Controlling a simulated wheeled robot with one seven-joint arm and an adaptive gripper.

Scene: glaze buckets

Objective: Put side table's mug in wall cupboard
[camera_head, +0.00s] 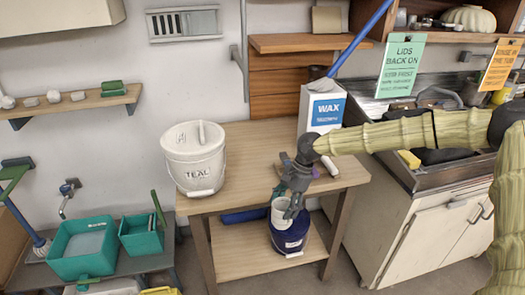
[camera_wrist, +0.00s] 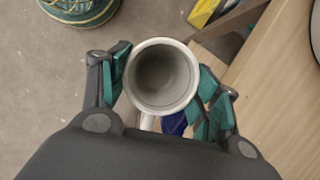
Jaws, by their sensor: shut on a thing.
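My gripper (camera_head: 287,212) is shut on a white mug (camera_head: 280,213), in front of the wooden side table (camera_head: 245,165). In the wrist view the mug (camera_wrist: 163,50) is upright, seen from above and empty, between the two teal-padded fingers (camera_wrist: 163,90). Its handle points down toward the palm. In the head view the fingers partly cover the mug, with a dark blue bucket (camera_head: 290,238) behind and below it. An open wooden cupboard (camera_head: 455,36) is at upper right, and a pale closed box-like unit (camera_head: 60,18) hangs at upper left; I cannot tell which is the wall cupboard.
A white TEAL bucket (camera_head: 193,160) and a WAX box (camera_head: 322,108) stand on the table. A sink unit (camera_head: 420,220) is to the right, below hanging green (camera_head: 401,66) and orange (camera_head: 500,62) signs. Teal tubs (camera_head: 82,248) sit at lower left.

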